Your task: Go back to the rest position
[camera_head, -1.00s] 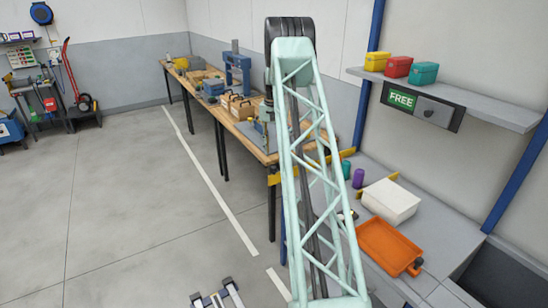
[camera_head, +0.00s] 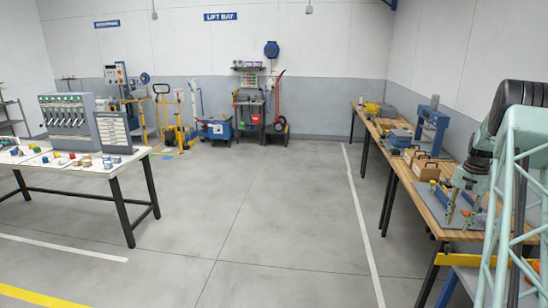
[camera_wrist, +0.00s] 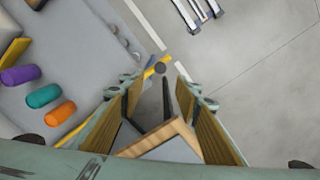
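My gripper (camera_head: 459,208) hangs pointing down at the right of the head view, by the near end of the wooden workbench (camera_head: 393,166). In the wrist view my gripper (camera_wrist: 161,90) has its two yellow-padded fingers spread apart, with nothing held between them. Part of the bench end shows below and beyond the fingers. My pale green lattice arm fills the right edge of the head view, and part of it is cut off.
A purple cylinder (camera_wrist: 20,75), a teal cylinder (camera_wrist: 43,95) and an orange cylinder (camera_wrist: 54,115) lie left in the wrist view. A blue press (camera_head: 433,124) stands on the bench. A white table (camera_head: 90,168) stands at left. The middle floor is clear.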

